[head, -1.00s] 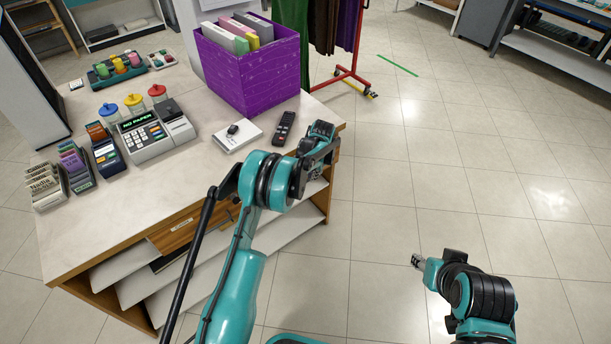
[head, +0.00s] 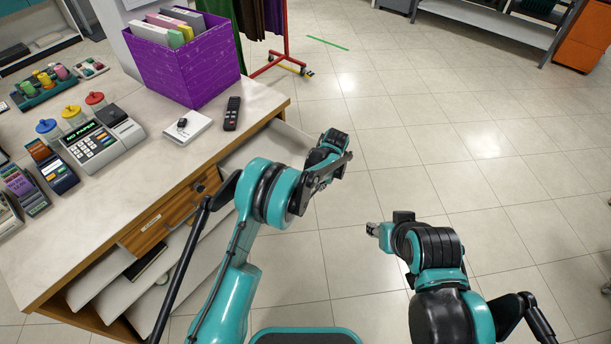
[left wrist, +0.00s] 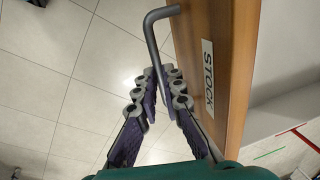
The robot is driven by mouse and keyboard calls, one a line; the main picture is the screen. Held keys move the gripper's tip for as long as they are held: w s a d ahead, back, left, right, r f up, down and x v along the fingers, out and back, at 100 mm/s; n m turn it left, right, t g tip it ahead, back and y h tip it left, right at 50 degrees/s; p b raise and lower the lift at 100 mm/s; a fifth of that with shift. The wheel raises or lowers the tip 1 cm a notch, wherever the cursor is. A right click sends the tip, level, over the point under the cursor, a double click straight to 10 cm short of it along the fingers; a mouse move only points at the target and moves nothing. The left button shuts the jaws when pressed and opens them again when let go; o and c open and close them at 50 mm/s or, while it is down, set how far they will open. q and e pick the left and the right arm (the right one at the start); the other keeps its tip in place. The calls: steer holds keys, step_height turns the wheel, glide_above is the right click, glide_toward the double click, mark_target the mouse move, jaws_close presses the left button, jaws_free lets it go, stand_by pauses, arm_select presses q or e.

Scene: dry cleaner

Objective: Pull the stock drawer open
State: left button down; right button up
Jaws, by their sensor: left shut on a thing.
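The stock drawer shows in the left wrist view as a wooden front (left wrist: 228,70) with a white STOCK label and a grey bar handle (left wrist: 151,35). My left gripper (left wrist: 158,92) is shut on the handle, with its fingers on either side of it. In the head view my left gripper (head: 330,152) is off the counter's right end. The drawer's pale inside (head: 268,145) shows there, drawn out from under the top; my arm hides its front. My right gripper (head: 373,229) is low over the floor, apart from everything; its fingers are too small to read.
A wooden drawer front (head: 150,220) and shelves lie below. A red garment rack (head: 283,50) stands behind.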

arm_select(q)
steer(key=shift+s+d, duration=1.1)
steer(key=shift+d, duration=0.25)
steer(key=c, duration=1.6)
jaws_free()
steer(key=r, duration=0.4)
steer(key=s+d+r, duration=0.1)
steer(key=r, duration=0.6)
steer(key=shift+s+d+r, duration=0.15)
steer(key=shift+d+r, duration=0.2)
steer(key=shift+r, duration=0.05)
